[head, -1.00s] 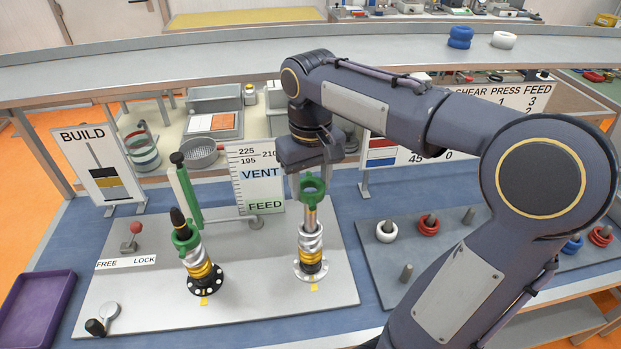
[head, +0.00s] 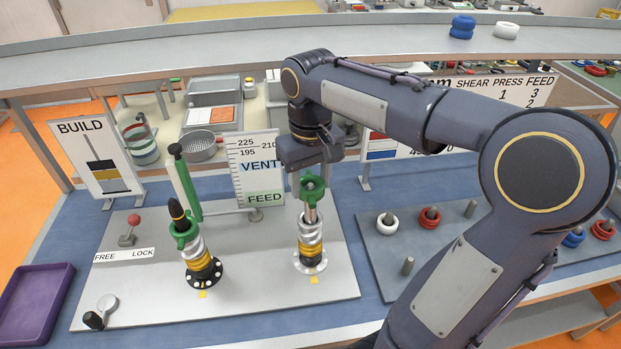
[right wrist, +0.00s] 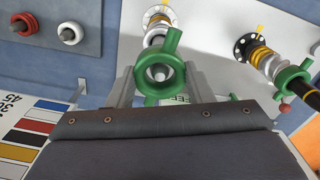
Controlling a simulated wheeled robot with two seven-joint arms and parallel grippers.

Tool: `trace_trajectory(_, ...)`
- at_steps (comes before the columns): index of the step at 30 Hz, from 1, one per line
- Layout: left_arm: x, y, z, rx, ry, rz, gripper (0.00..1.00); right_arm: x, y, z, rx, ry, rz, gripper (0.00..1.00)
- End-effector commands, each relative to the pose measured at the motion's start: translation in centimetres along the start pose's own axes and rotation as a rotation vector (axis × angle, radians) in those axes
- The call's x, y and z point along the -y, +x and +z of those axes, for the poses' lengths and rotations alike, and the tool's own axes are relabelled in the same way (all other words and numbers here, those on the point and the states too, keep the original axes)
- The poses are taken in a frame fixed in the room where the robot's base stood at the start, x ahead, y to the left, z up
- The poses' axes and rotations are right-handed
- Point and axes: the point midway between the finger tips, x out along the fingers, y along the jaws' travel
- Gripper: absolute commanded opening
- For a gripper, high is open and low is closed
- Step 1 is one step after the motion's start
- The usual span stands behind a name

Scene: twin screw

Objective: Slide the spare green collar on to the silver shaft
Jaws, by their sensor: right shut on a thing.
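The spare green collar (head: 313,194) is a ring with a short stub. My right gripper (head: 311,186) is shut on it, a finger on each side, at the top of the silver shaft (head: 310,217). The collar also shows between the fingers in the right wrist view (right wrist: 140,84), and a grey round end, seemingly the shaft's tip (right wrist: 160,73), shows within its hole. I cannot tell how far the shaft passes through. Silver and yellow rings (head: 309,250) sit lower on the shaft. My left gripper is not in view.
Left of it stands a black-tipped shaft (head: 177,212) with its own green collar (head: 184,236), beside a green and white post (head: 186,185). A VENT/FEED board (head: 257,180) stands behind. A peg board (head: 375,262) with coloured rings lies right, a purple tray (head: 35,305) far left.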

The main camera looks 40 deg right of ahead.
Motion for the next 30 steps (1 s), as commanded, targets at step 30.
trace_trajectory(30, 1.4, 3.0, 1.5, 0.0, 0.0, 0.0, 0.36, 0.0, 5.0, 0.0, 0.0, 0.0, 0.0, 0.19)
